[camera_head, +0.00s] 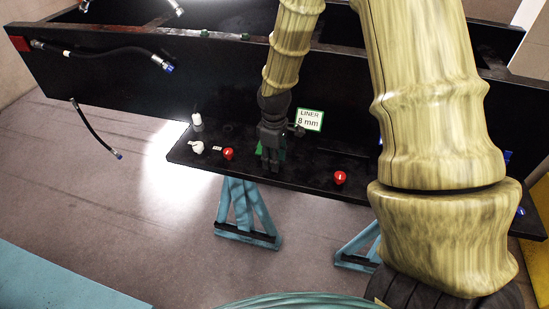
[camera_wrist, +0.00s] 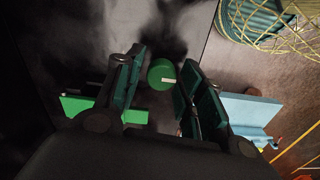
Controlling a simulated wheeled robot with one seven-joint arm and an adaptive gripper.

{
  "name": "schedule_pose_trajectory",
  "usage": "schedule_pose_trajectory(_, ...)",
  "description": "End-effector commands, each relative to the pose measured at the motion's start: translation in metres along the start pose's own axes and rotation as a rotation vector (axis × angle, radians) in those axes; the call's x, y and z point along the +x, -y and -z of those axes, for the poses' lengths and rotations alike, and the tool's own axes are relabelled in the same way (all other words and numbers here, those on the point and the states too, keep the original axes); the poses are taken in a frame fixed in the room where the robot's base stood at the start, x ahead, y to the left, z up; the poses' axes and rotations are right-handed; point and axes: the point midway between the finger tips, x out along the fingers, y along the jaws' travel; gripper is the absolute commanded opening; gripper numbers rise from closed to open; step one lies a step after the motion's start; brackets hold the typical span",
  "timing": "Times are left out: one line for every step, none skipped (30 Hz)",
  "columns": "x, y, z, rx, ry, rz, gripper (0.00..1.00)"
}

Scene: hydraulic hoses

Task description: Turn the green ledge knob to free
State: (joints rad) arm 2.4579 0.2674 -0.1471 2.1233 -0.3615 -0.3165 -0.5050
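The green knob (camera_wrist: 162,72) shows in the wrist view between my fingertips. It is round, with a white mark across its near edge. My gripper (camera_wrist: 166,78) is open, with one dark green-padded finger on each side of the knob and a small gap visible at each side. I cannot tell how far down the fingers reach around it. In the head view my gripper (camera_head: 270,158) points down at the middle of the dark ledge (camera_head: 310,178). There it hides most or all of the green knob.
Red knobs stand left (camera_head: 228,153) and right (camera_head: 340,177) of my gripper on the ledge. A white knob (camera_head: 197,147) and a white cylinder (camera_head: 197,122) are farther left. A "LINER 8 mm" sign (camera_head: 310,120) stands close behind my gripper. Black hoses (camera_head: 100,50) hang at the left.

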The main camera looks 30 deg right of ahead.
Motion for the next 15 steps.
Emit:
schedule_pose_trajectory(0.0001, 0.0002, -0.0001, 0.000, 0.000, 0.000, 0.50)
schedule_pose_trajectory(0.0002, 0.0002, -0.0002, 0.000, 0.000, 0.000, 0.50)
schedule_pose_trajectory(0.0002, 0.0003, -0.0002, 0.000, 0.001, 0.001, 0.50)
schedule_pose_trajectory(0.0002, 0.0003, -0.0003, 0.000, 0.001, 0.001, 0.50)
schedule_pose_trajectory(0.0002, 0.0004, -0.0003, 0.000, 0.001, 0.001, 0.50)
schedule_pose_trajectory(0.0003, 0.0004, -0.0004, 0.000, 0.001, 0.001, 0.50)
schedule_pose_trajectory(0.0003, 0.0005, -0.0004, 0.000, 0.001, 0.001, 0.50)
schedule_pose_trajectory(0.0003, 0.0005, -0.0004, 0.000, 0.001, 0.001, 0.50)
schedule_pose_trajectory(0.0001, 0.0005, -0.0004, 0.000, 0.001, 0.001, 0.50)
schedule_pose_trajectory(-0.0003, 0.0005, -0.0004, 0.001, 0.001, 0.001, 0.50)
schedule_pose_trajectory(-0.0010, 0.0005, -0.0004, 0.001, 0.001, 0.001, 0.50)
schedule_pose_trajectory(-0.0025, 0.0004, -0.0003, 0.001, 0.001, 0.001, 0.50)
schedule_pose_trajectory(-0.0040, 0.0003, -0.0002, 0.001, 0.000, 0.001, 0.50)
schedule_pose_trajectory(-0.0060, 0.0003, -0.0001, 0.001, 0.000, 0.001, 0.50)
schedule_pose_trajectory(-0.0093, 0.0002, 0.0001, 0.000, -0.001, 0.000, 0.50)
